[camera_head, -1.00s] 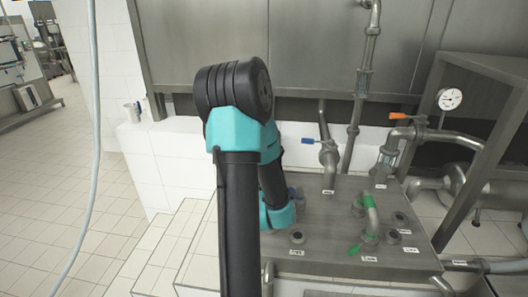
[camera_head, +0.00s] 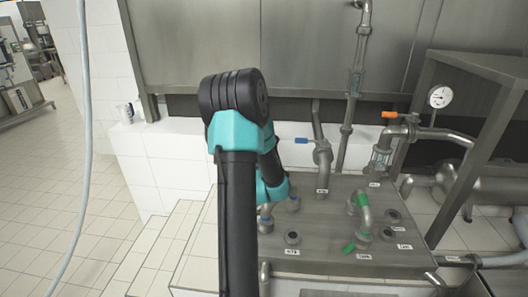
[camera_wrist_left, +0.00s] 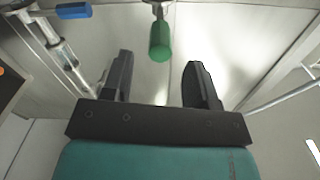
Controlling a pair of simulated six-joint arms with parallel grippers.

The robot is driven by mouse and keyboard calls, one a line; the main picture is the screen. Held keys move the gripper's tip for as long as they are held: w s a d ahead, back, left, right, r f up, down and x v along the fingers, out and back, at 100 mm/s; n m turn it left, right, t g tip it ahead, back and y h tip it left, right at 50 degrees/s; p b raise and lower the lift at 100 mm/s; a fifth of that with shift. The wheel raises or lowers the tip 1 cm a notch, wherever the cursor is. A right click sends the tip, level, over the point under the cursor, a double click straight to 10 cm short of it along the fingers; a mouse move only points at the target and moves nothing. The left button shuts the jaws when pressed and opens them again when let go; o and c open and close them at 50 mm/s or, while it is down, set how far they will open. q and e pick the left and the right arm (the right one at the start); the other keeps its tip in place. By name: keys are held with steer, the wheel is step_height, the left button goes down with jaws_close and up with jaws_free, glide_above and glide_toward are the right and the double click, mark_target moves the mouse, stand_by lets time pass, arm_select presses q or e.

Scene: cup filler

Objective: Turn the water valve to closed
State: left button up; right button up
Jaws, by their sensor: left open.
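Several coloured valve handles show; labels are too small to read, so I cannot tell which is the water valve. In the head view a blue handle (camera_head: 302,140) sits on an upright pipe at the back of the metal deck. An orange handle (camera_head: 389,114) is to its right. A green handle (camera_head: 348,247) is low at the front by a curved pipe with a green part. In the left wrist view my left gripper (camera_wrist_left: 160,60) is open and empty; a green handle (camera_wrist_left: 160,42) shows beyond and between its fingers, apparently untouched. A blue handle (camera_wrist_left: 73,11) is upper left. My right gripper is not in view.
A pressure gauge (camera_head: 440,97) and pipework stand at the right beside a metal frame. The metal deck (camera_head: 325,225) carries several round fittings. White tiled steps (camera_head: 150,250) lie left of it. A pale hose (camera_head: 85,130) hangs at the left, with open tiled floor beyond.

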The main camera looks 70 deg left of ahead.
arm_select(q)
steer(key=x, duration=0.7)
steer(key=shift+c, duration=0.3)
jaws_close()
